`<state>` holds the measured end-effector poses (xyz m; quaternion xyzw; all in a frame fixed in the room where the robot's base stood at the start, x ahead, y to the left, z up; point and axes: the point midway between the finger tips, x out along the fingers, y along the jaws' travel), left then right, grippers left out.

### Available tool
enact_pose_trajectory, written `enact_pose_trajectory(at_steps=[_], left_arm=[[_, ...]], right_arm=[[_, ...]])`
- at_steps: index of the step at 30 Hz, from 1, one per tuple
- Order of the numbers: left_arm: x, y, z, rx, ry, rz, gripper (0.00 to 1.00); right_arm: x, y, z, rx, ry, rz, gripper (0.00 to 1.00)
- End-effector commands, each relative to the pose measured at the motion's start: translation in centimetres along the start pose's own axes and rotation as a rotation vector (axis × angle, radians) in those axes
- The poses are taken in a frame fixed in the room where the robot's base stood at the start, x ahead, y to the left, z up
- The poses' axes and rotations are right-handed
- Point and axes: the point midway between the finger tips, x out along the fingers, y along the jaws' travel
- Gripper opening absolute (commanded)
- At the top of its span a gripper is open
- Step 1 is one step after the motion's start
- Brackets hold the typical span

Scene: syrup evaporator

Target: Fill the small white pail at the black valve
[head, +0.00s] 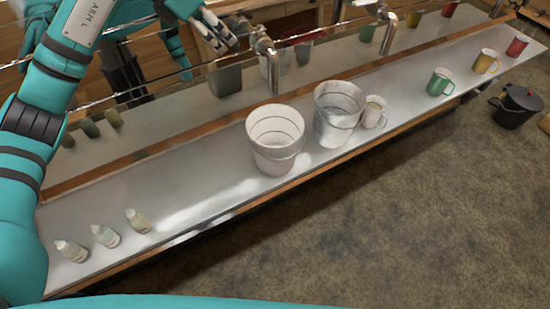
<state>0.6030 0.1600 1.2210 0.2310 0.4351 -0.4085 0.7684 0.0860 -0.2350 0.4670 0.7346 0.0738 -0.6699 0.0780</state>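A small white pail (273,150) stands upright on the steel counter, its open top facing up and its inside looking empty. A metal tap (266,48) rises behind it, and a second metal tap (385,30) stands further right. I cannot tell a black handle on either tap at this size. My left gripper (225,38) is at the top, left of the first tap and well away from the pail. No object shows in it, but the finger gap is unclear. My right gripper is out of view.
A grey metal pail (338,118) and a pale mug (374,112) stand right of the white pail. Green (440,82), yellow (486,62) and red (517,46) mugs are further right. Small bottles (106,236) line the near left. A dark pot (517,105) is on the floor.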

Motion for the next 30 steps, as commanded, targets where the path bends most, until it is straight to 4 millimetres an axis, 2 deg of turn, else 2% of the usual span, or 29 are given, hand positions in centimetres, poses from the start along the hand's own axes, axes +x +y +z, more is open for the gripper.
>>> enact_pose_trajectory(at_steps=[1, 3, 4, 8, 18, 30], left_arm=[[0.0, 0.0, 0.0, 0.0, 0.0, 0.001, 0.1], [0.0, 0.0, 0.0, 0.0, 0.0, 0.001, 0.0], [0.0, 0.0, 0.0, 0.0, 0.0, 0.001, 0.0], [0.1, -0.1, 0.0, -0.01, 0.0, 0.009, 0.0], [0.3, -2.2, 0.2, -0.205, 0.0, 0.125, 0.0], [0.4, -2.9, 0.3, -0.26, 0.001, 0.16, 0.0]], right_arm=[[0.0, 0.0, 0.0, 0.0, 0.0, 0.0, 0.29], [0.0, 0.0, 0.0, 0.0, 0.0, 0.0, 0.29], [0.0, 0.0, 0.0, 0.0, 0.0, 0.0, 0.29], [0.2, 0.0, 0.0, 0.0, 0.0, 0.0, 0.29], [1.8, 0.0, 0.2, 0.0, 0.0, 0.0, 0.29], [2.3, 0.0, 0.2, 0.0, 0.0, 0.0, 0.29]])
